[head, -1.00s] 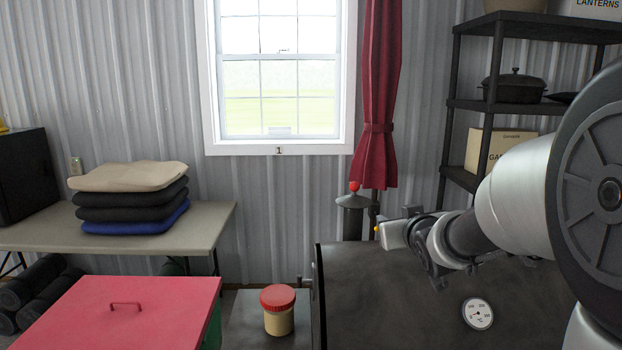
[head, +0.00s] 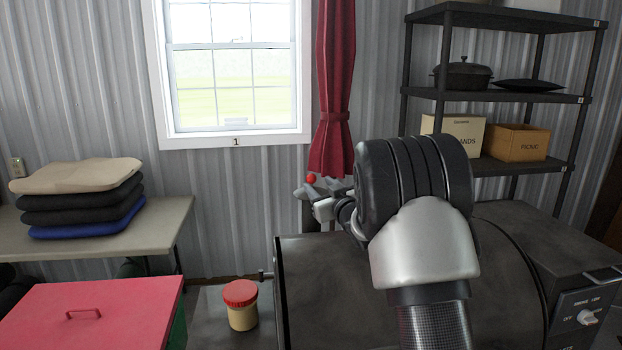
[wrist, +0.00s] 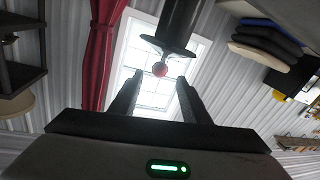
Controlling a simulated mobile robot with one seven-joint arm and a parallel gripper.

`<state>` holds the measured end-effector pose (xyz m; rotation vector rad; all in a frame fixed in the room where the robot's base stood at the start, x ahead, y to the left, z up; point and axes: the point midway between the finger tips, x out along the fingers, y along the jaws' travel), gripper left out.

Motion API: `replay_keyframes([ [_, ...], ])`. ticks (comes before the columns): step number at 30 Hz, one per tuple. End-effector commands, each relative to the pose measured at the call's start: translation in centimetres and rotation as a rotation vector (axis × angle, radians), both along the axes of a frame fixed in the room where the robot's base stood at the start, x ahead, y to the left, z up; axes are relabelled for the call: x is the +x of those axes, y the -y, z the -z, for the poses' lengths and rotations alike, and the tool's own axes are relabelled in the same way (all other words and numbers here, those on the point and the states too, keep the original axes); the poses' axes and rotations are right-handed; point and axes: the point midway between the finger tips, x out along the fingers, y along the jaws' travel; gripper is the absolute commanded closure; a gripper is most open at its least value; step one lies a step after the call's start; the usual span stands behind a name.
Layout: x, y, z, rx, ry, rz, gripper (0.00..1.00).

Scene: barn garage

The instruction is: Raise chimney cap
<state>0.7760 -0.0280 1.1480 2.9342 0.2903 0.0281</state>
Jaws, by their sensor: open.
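The chimney cap (wrist: 163,48) is a dark disc with a red ball knob (wrist: 160,70), sitting against the end of the dark chimney pipe (wrist: 182,20). In the wrist view the knob lies between the tips of my open gripper (wrist: 157,80), or just beyond them; I cannot tell if they touch it. In the head view the red knob (head: 311,178) shows above my gripper (head: 316,197), at the chimney left of the smoker (head: 310,275). My gripper and arm hide most of the cap and chimney there.
A red curtain (head: 333,90) hangs close behind the chimney. A jar with a red lid (head: 240,304) stands on the side shelf. A red-lidded chest (head: 95,310) and a table with cushions (head: 165,228) are at left. A shelving rack (head: 490,95) stands at right.

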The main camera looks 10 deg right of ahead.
Motion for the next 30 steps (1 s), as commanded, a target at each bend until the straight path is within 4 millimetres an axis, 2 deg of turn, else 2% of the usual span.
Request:
replay_keyframes([
  [3,2.6,-0.6,0.0,-0.001,0.001,-0.001,0.57],
  [10,6.1,-1.2,0.0,-0.001,0.001,0.000,0.57],
  [15,7.2,-1.4,0.0,0.000,0.000,0.001,0.57],
  [24,7.4,-1.4,0.0,0.001,0.000,0.001,0.57],
  [30,7.3,-1.4,0.0,0.001,0.000,0.001,0.91],
])
